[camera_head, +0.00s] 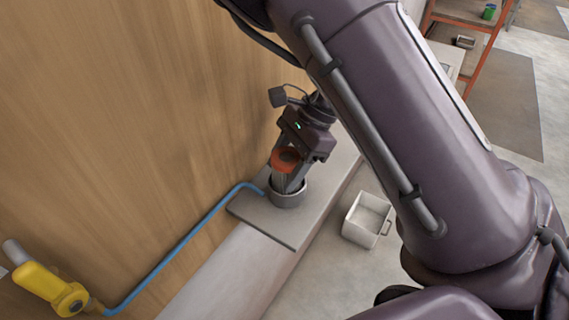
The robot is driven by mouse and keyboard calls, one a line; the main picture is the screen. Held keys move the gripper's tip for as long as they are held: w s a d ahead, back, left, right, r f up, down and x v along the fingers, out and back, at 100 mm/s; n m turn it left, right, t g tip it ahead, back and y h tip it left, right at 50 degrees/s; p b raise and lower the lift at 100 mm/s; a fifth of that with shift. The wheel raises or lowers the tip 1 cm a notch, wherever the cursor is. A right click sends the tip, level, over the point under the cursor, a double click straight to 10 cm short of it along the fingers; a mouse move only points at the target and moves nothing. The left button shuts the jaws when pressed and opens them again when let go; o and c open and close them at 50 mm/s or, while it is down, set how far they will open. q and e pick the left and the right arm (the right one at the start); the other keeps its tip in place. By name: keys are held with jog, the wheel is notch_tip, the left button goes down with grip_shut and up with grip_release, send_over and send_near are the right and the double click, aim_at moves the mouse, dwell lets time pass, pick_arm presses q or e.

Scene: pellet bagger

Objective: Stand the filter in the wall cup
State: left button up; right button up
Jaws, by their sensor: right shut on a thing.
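The filter (287,159) has an orange-red top and a grey body. My right gripper (293,178) is shut on it from above. The filter's lower end is at the mouth of the grey round wall cup (289,200), and it looks roughly upright. The cup's rim hides the bottom of the filter, so I cannot tell how deep it sits. The cup stands on a grey plate on the ledge by the wooden wall. My left gripper is not in view.
A blue hose (186,240) runs from a yellow fitting (52,288) at lower left to the cup. A white bin (367,221) stands on the floor to the right of the ledge. An orange rack (484,62) is at the back right. My right arm covers much of the right side.

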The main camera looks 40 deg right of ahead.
jog(key=shift+f, duration=0.1)
jog(key=shift+s, duration=0.1)
jog(key=shift+f, duration=0.35)
jog(key=o, duration=1)
jog(key=shift+r, duration=0.15)
jog(key=shift+r, duration=0.35)
jog(key=v, duration=1.2)
